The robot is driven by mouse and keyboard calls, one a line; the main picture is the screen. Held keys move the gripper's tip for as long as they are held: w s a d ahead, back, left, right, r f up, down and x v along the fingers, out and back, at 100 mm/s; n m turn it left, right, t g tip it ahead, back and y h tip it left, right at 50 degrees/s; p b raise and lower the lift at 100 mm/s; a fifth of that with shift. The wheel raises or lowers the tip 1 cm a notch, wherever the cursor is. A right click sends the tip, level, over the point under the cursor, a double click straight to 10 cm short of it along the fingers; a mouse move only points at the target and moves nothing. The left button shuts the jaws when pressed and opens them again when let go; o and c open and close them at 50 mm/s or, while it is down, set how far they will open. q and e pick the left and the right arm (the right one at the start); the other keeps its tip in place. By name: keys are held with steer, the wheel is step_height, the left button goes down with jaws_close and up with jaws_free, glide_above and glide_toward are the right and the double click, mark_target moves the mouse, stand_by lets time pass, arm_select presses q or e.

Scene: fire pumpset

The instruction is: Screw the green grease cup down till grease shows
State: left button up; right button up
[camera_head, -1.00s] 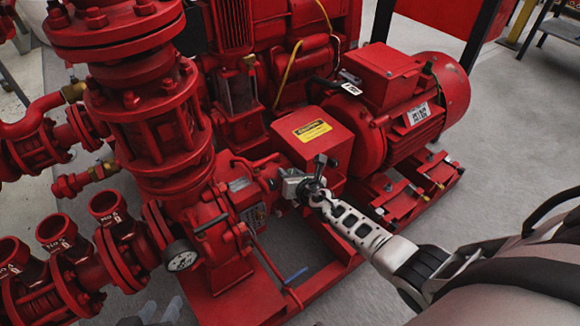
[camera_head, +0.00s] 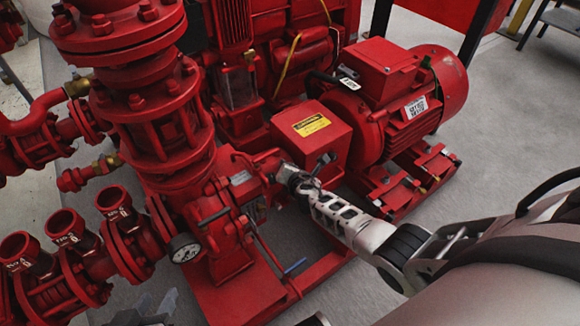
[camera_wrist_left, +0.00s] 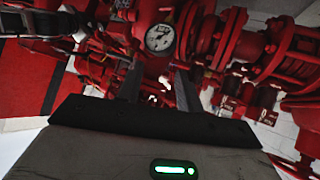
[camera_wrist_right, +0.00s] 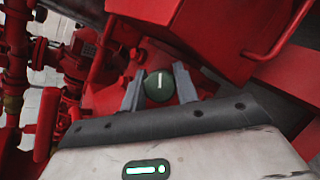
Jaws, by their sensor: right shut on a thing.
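The green grease cup (camera_wrist_right: 158,87) shows in the right wrist view as a round, dark green cap with a short white mark on its face. My right gripper (camera_wrist_right: 159,88) has one finger on each side of it and is shut on it. In the head view my right gripper (camera_head: 290,178) is at the side of the red pump housing, and the cup itself cannot be made out there. My left gripper (camera_head: 155,303) shows only at the bottom edge of the head view. In the left wrist view its fingers (camera_wrist_left: 160,87) are apart with nothing between them.
A dial gauge (camera_head: 184,248) and several hose outlets (camera_head: 68,228) are at the left of the pump. The red motor (camera_head: 415,95) and a red box with a yellow label (camera_head: 311,125) stand beyond my right gripper. Grey floor (camera_head: 500,150) is clear at the right.

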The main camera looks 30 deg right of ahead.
arm_select(q)
steer(key=shift+s+f, duration=0.1)
arm_select(e)
steer(key=o, duration=0.7)
